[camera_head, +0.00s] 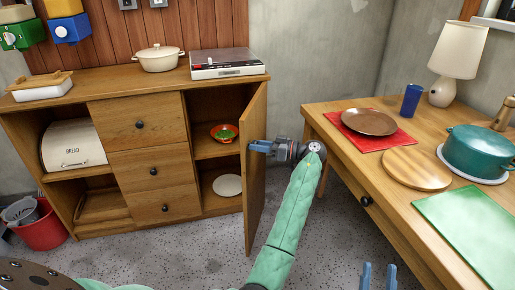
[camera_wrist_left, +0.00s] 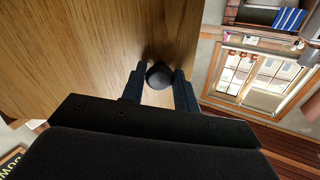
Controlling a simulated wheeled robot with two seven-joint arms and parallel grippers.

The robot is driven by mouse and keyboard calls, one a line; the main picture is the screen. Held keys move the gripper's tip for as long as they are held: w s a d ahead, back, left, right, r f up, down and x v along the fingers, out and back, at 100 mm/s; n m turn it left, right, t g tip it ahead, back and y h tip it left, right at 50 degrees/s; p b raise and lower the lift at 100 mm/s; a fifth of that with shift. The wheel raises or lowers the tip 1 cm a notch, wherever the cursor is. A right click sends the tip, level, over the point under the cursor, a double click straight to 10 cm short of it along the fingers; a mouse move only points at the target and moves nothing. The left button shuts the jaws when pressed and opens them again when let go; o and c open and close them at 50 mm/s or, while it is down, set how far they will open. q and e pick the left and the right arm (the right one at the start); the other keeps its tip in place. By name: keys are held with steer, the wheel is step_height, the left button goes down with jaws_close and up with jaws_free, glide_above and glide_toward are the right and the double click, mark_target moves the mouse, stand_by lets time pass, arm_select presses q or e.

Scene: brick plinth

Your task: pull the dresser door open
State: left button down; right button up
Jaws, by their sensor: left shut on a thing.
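The wooden dresser (camera_head: 115,82) stands against the wall at the left. Its right-hand door (camera_head: 255,185) stands wide open, swung out toward me, and the shelves behind it show. My left gripper (camera_head: 262,147) is at the door's outer face, its blue fingers against the upper part. In the left wrist view, the dark round door knob (camera_wrist_left: 158,75) sits between the two fingers of my left gripper (camera_wrist_left: 159,88), which is shut on it. The door panel (camera_wrist_left: 90,50) fills the upper left there. My right gripper (camera_head: 378,277) shows at the bottom edge, fingers apart and empty.
A bowl (camera_head: 224,133) and a plate (camera_head: 228,185) lie inside the open compartment. A wooden table (camera_head: 330,125) with dishes and a lamp (camera_head: 458,62) stands at the right. Speckled floor (camera_head: 190,255) is clear before the dresser. A red bucket (camera_head: 43,232) stands at the left.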

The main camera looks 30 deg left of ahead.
mark_target(248, 132)
arm_select(q)
steer(key=shift+w+d+r, duration=0.1)
steer(key=shift+d+r, duration=0.05)
arm_select(e)
steer(key=shift+s+d+r+t, duration=0.2)
steer(key=shift+r, duration=0.3)
steer(key=shift+s+d+r+t, duration=0.15)
steer(key=shift+s+r+t, duration=0.05)
steer(key=shift+r, duration=0.25)
arm_select(q)
steer(key=c, duration=1.1)
jaws_free()
steer(key=shift+o, duration=0.2)
steer(key=shift+r, duration=0.2)
step_height(248, 132, up, 4)
steer(key=s+d+r, duration=0.1)
steer(key=d+r, duration=0.5)
steer(key=d, duration=0.5)
steer(key=shift+d+r+p, duration=0.2)
steer(key=shift+d+p, duration=0.15)
steer(key=shift+p, duration=0.1)
arm_select(e)
steer(key=w+a+f+g+h, duration=0.1)
steer(key=w+f+g, duration=0.2)
steer(key=f, duration=0.7)
steer(key=shift+w+a+g, duration=0.2)
steer(key=shift+w+g, duration=0.1)
steer(key=shift+g, duration=0.1)
